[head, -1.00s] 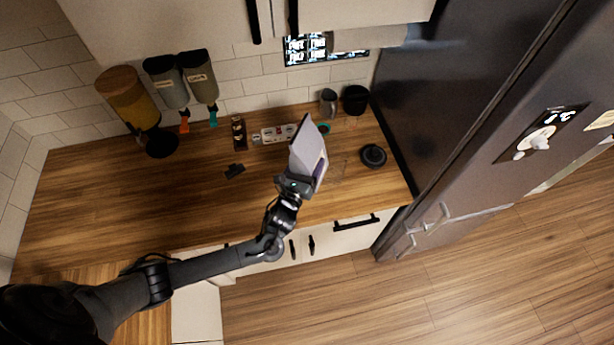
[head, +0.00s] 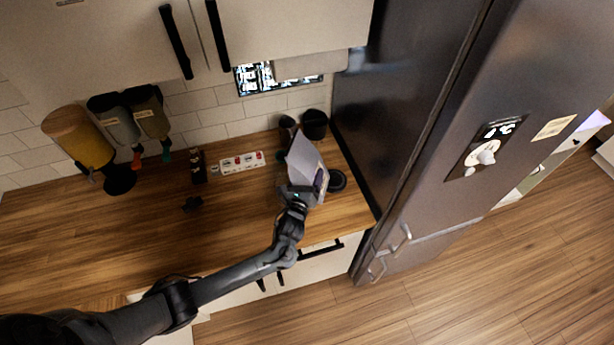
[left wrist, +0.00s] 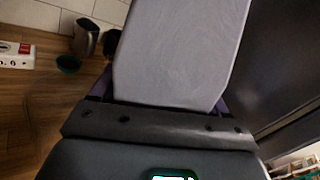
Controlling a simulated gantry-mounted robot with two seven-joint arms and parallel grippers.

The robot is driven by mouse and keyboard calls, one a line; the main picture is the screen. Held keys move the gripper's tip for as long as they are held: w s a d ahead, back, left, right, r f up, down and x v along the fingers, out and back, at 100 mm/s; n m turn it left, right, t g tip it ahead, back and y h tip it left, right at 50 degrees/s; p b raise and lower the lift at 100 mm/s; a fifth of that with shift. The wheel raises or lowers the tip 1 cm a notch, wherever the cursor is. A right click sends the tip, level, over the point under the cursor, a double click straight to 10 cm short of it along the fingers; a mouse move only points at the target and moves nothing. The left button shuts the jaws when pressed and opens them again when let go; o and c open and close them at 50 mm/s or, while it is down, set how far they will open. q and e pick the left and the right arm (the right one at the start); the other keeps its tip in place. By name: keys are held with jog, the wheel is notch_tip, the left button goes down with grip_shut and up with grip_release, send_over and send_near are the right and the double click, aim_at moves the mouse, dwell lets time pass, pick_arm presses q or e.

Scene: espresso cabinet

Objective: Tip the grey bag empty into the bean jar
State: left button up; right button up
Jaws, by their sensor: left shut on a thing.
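The grey bag (head: 302,158) is pale and flat-sided. My left gripper (head: 301,192) is shut on its lower end and holds it over the right part of the counter, beside the fridge. In the left wrist view the bag (left wrist: 180,50) fills the upper middle, beyond the gripper (left wrist: 158,122). Its mouth and contents cannot be made out. The bean jar is not clearly seen; a faint clear curved outline shows at the left of the wrist view, and I cannot tell whether it is the jar. My right gripper is not in view.
A round black lid-like disc (head: 337,181) lies just right of the bag. Dark cups (head: 315,124) stand behind it. Dispensers (head: 148,112) hang at left. The fridge (head: 400,120) bounds the right; the left counter is mostly clear.

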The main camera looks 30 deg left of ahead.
aim_at(324, 193)
pick_arm(q)
jog(key=shift+n, duration=0.8)
jog(key=shift+w+d+f+b, duration=0.1)
jog(key=shift+d+f+b, duration=0.2)
jog(key=shift+f+b, duration=0.45)
jog(key=shift+w+d+f+b, duration=0.15)
jog(key=shift+d+f+b, duration=0.2)
jog(key=shift+f+b, duration=0.45)
jog(key=shift+w+d+f+b, duration=0.1)
jog(key=shift+d+f+b, duration=0.3)
jog(key=shift+b, duration=0.65)
jog(key=shift+r, duration=0.1)
jog(key=d+f+n+b, duration=0.2)
jog(key=b, duration=0.1)
jog(key=shift+w+f, duration=0.3)
jog(key=shift+f, duration=0.1)
jog(key=shift+w+d+f+n+b, duration=0.15)
jog(key=shift+d+f+n+b, duration=0.15)
jog(key=shift+d+n, duration=0.15)
jog(key=shift+w+d+f+n+b, duration=0.15)
jog(key=shift+d+n+b, duration=0.15)
jog(key=shift+n, duration=0.25)
jog(key=d+r+n, duration=0.1)
jog(key=n, duration=0.1)
jog(key=d+r+n+p, duration=0.1)
jog(key=n, duration=0.2)
jog(key=r+n, duration=0.1)
jog(key=n, duration=0.2)
jog(key=shift+w+d, duration=0.4)
